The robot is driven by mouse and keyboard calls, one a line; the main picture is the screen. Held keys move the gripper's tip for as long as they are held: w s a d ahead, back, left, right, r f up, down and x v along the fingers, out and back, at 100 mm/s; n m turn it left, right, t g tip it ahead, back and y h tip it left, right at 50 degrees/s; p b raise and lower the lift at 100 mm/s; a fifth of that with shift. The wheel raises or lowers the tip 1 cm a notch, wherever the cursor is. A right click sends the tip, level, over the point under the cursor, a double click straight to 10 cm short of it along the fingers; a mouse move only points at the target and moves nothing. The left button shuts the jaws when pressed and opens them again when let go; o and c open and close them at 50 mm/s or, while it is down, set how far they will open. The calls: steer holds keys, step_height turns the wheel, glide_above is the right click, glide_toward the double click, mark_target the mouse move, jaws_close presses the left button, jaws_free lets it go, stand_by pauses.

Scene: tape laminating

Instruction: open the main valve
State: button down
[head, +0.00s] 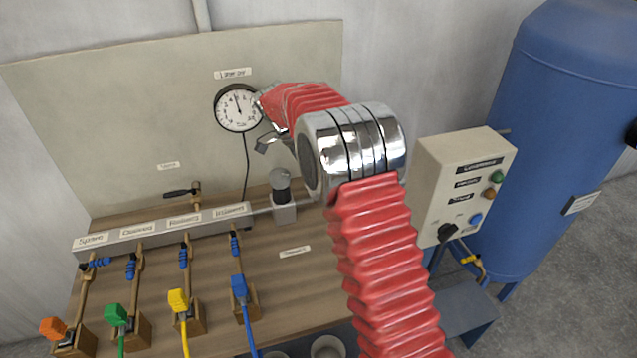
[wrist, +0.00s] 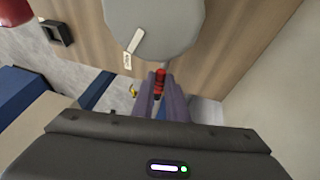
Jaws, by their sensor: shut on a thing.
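In the wrist view my gripper (wrist: 161,98) has its two dark fingers close together. They are shut on a small red and black piece (wrist: 160,78), below a large round grey body (wrist: 155,22) with a white tag. I cannot tell whether this piece is the main valve's handle. In the head view my red-sleeved arm covers the middle, and my fingertips cannot be made out there.
A round gauge (head: 238,108) hangs on the back panel. A grey regulator (head: 282,195) stands close beside my arm. Orange, green, yellow and blue connectors line the bench front. A control box (head: 465,178) and a blue tank (head: 560,120) stand at right.

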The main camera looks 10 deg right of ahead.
stand_by(0.3)
steer(key=c, duration=1.7)
jaws_free()
steer(key=shift+c, duration=0.2)
steer(key=v, duration=1.3)
steer(key=shift+w+a+r, duration=0.15)
steer(key=shift+a+r, duration=0.05)
steer(key=shift+r, duration=0.05)
